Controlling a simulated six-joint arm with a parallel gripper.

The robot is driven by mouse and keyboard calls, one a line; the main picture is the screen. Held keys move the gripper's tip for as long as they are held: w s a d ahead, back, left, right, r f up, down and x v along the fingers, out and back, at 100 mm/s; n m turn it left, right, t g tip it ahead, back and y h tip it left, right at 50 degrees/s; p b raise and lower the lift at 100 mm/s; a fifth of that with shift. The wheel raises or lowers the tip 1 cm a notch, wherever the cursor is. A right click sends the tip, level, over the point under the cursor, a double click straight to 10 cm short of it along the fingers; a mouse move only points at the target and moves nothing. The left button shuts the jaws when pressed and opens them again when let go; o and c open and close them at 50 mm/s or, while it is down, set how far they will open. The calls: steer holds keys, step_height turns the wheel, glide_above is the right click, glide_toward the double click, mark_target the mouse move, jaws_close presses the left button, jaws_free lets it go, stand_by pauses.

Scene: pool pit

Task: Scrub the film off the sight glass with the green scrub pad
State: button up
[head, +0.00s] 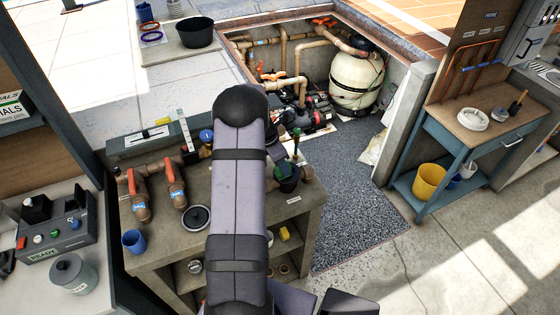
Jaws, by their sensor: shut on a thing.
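My arm covers the middle of the head view. The dark end of my gripper (280,158) shows only in part, just right of my arm link, above the right side of the grey workbench (165,262). Its fingertips are hard to make out. A small dark-green piece (288,172) shows at its end, and I take it for the green scrub pad held in the shut jaws. I cannot make out the sight glass or its film; my arm hides that part of the bench. Whether the pad touches anything cannot be told.
Orange-handled valves (138,195), a black round lid (196,218) and a blue cup (134,241) are on the bench's left. Behind lies the pit with pipes and a cream filter tank (357,82). A blue side table (480,130) stands at right; the floor between is clear.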

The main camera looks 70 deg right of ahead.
steer(key=shift+s+d+f, duration=0.2)
steer(key=shift+s+d, duration=0.75)
steer(key=shift+s, duration=0.05)
steer(key=shift+s+d, duration=0.95)
steer(key=shift+w+a+r, duration=0.1)
steer(key=shift+w+a, duration=0.1)
steer(key=shift+w, duration=0.05)
steer(key=shift+w+a, duration=1.65)
steer(key=v, duration=0.3)
steer(key=shift+d+r, duration=0.1)
steer(key=shift+s+r, duration=0.1)
steer(key=shift+r, duration=2.35)
